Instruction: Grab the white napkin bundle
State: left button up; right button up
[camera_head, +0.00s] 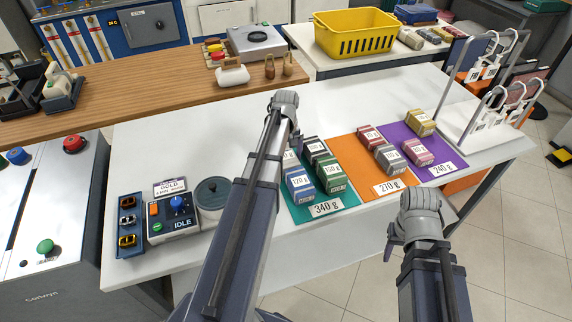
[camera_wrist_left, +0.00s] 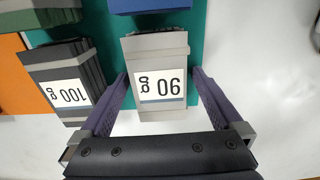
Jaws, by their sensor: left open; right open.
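The white napkin bundle (camera_wrist_left: 157,62) is a pale grey-white stack with a band and a label reading 90 g. In the left wrist view it lies on the teal mat (camera_wrist_left: 106,42) between the two fingers of my left gripper (camera_wrist_left: 158,92). The fingers are open, one on each side, with a gap to the bundle on the right; contact on the left is unclear. In the head view my left arm hides most of the bundle (camera_head: 290,154). My right gripper (camera_head: 391,246) is over the front table edge, its fingers mostly hidden behind its arm, empty as far as visible.
A black bundle (camera_wrist_left: 68,80) labelled 100 g lies close to the left finger. Blue (camera_head: 299,184) and green (camera_head: 331,173) bundles share the teal mat. Orange (camera_head: 350,150) and purple (camera_head: 446,150) mats hold more bundles.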

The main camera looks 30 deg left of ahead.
pick_arm(q)
jog(key=c, duration=1.3)
